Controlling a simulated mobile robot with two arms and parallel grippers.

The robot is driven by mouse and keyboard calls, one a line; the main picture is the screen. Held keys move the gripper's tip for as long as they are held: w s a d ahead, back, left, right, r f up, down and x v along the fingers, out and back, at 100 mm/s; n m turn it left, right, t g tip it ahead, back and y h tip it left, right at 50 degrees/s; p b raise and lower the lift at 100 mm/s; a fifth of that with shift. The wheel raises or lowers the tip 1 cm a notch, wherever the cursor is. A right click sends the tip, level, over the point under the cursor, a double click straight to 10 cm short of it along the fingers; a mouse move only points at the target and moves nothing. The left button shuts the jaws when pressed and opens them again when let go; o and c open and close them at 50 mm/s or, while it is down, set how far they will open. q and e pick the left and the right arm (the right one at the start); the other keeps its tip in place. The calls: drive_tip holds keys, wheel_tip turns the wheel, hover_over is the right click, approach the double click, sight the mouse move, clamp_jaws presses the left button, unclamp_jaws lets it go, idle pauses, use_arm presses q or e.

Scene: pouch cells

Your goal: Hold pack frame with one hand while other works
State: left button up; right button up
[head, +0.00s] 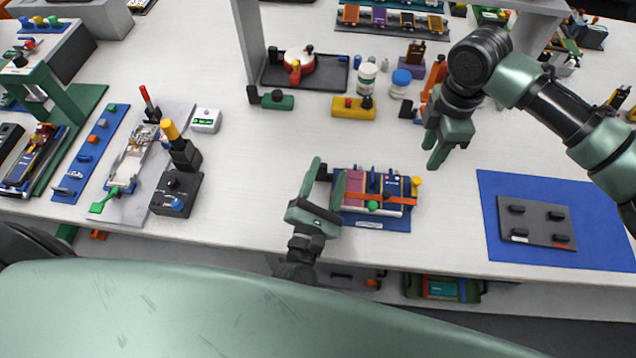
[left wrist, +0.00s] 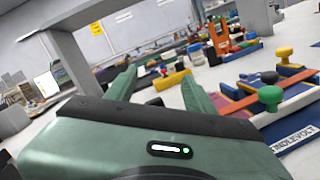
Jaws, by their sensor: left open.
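What looks like the pack frame (head: 408,205) sits on a blue base at the table's front, with coloured upright cells, an orange strap and green and yellow knobs. It also shows at the right of the left wrist view (left wrist: 292,107). My left gripper (head: 327,173) is open at the frame's left end. Its right finger is close beside or touching that end; I cannot tell which. Nothing shows between its fingers. My right gripper (head: 438,150) hangs behind and right of the frame, apart from it, fingers pointing down. Its finger gap is unclear, and no held object shows.
A blue mat (head: 490,190) with a dark plate (head: 537,232) lies to the right. A black box with a blue knob (head: 176,195) stands to the left. A yellow block (head: 345,112) and white jars (head: 367,78) stand behind. Table between the black box and left gripper is clear.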

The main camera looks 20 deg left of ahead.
sight(320, 169)
use_arm(q)
drive_tip(key=n, duration=0.1)
drive_tip(key=w+n+y, duration=0.1)
drive_tip(key=n, duration=0.1)
drive_tip(key=shift+a, duration=0.35)
drive_tip(key=f+n, duration=0.1)
drive_tip(key=s+f+n+g+y, duration=0.1)
drive_tip(key=n, duration=0.1)
drive_tip(key=a+f+n+y, duration=0.1)
drive_tip(key=shift+s+a+f+n, duration=0.1)
drive_tip(key=shift+s+f+n, duration=0.1)
drive_tip(key=shift+n, duration=0.2)
drive_tip(key=shift+w+a+f, duration=0.1)
drive_tip(key=shift+w, duration=0.1)
drive_tip(key=shift+w+a, duration=0.15)
drive_tip(key=shift+w, duration=1.05)
drive_tip(key=shift+w+a, duration=0.2)
drive_tip(key=shift+w, duration=0.95)
drive_tip(key=shift+w+a, duration=0.15)
drive_tip(key=shift+w, duration=1.05)
clamp_jaws()
